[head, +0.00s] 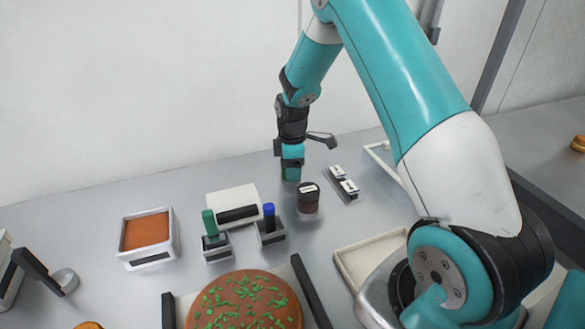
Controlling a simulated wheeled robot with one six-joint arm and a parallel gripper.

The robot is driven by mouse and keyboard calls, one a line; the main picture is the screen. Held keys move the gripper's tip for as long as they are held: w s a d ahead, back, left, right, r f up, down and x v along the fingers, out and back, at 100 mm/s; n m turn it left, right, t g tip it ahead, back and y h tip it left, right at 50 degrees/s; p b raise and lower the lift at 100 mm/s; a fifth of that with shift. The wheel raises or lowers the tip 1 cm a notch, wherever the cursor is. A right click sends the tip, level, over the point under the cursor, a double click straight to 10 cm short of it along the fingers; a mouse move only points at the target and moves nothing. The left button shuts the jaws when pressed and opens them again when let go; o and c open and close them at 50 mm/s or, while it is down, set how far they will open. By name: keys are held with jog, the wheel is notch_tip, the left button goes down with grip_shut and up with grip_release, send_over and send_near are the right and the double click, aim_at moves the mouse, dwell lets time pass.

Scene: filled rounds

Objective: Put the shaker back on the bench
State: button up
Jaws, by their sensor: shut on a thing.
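My gripper (292,160) points down at the back of the grey bench (130,205). It is shut on the shaker (291,174), a small dull green-teal cylinder, upright below the jaws. Its upper part is hidden by the jaws. Its lower end is at or very close to the bench top; I cannot tell whether it touches.
A dark brown jar (308,200) stands just in front of the shaker, and a small rack (344,184) lies to the right. Green-handled (210,224) and blue-handled (269,216) tools stand in holders. A brown round with green bits (245,300) is at the front.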

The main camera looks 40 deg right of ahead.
jog(key=shift+f, duration=0.55)
jog(key=shift+f, duration=0.1)
jog(key=o, duration=1)
